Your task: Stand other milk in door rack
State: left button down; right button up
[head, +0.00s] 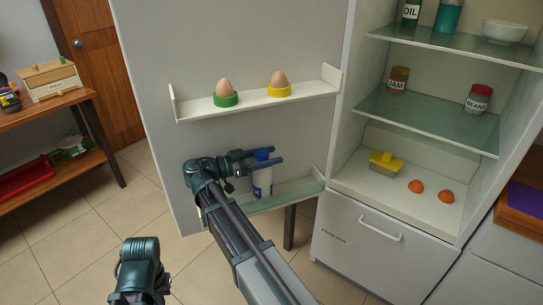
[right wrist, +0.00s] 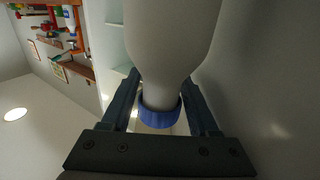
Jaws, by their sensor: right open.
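A white milk bottle (head: 262,182) with a blue label stands upright in the lower rack (head: 292,193) of the open fridge door. My right gripper (head: 265,160) is at the bottle's upper part, with its fingers reaching to the right past it; they partly hide its top. In the right wrist view the white bottle (right wrist: 172,35) and its blue cap (right wrist: 160,114) lie between the two open fingers, with a gap beside the cap. My left gripper's fingers do not show.
The upper door rack (head: 205,108) holds two eggs in a green cup (head: 226,99) and a yellow cup (head: 278,90). The fridge shelves at right hold jars, a bowl (head: 503,31), a yellow-lidded box (head: 384,163) and loose eggs. A wooden side table (head: 50,110) stands at left.

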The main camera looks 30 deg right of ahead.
jog(key=w+a, duration=0.1)
jog(key=a, duration=1)
jog(key=shift+w, duration=0.25)
jog(key=shift+a, duration=0.1)
